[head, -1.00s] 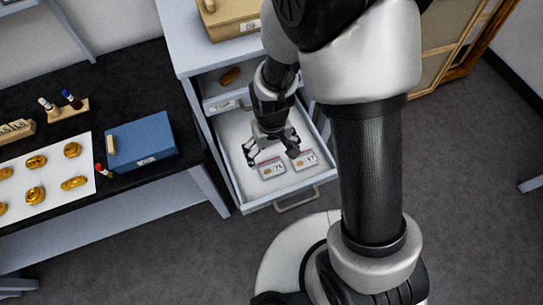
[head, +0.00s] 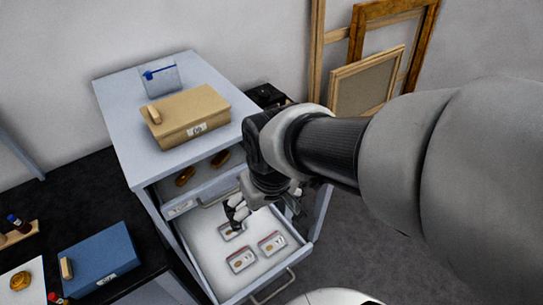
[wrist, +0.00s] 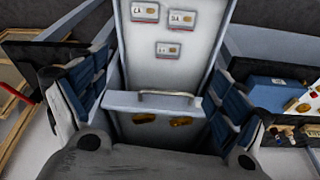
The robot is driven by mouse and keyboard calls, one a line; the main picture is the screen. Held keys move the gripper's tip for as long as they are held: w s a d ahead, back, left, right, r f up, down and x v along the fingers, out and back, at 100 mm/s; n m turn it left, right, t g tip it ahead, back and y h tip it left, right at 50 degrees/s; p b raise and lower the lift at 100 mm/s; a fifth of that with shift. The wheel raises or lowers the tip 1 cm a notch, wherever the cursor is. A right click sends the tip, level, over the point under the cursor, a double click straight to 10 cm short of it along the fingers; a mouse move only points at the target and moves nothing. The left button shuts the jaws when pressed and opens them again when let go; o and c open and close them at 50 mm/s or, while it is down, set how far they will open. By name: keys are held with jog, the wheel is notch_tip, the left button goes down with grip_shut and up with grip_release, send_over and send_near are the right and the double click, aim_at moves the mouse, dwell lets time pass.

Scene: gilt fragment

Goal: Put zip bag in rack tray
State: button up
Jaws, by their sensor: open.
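Three small clear zip bags with reddish top strips and labels lie flat in the pale open tray drawer (head: 213,262) of the grey rack. One bag (head: 241,260) is near the front left, one bag (head: 271,243) is to its right, and a third bag (head: 231,231) lies farther back, partly covered by a finger. All three show apart in the wrist view (wrist: 168,48). My gripper (head: 265,208) is open and appears empty above the back of the drawer. In the wrist view its fingers (wrist: 153,98) are spread wide.
The drawer above (head: 200,187) is partly open and holds gold pieces. On the rack top stand a tan box (head: 188,115) and a clear pouch-like item (head: 160,80) with a blue strip. A blue box (head: 98,258) is on the black table. Frames (head: 370,80) lean behind.

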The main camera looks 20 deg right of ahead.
jog(key=s+d+r+t, duration=0.1)
jog(key=s+r, duration=0.2)
jog(key=s, duration=0.1)
jog(key=s+d+r+m+t, duration=0.1)
jog(key=s+d+r, duration=0.1)
jog(key=s+r, duration=0.1)
jog(key=shift+s+d+r, duration=0.25)
jog(key=shift+s+r, duration=0.15)
jog(key=shift+s, duration=0.3)
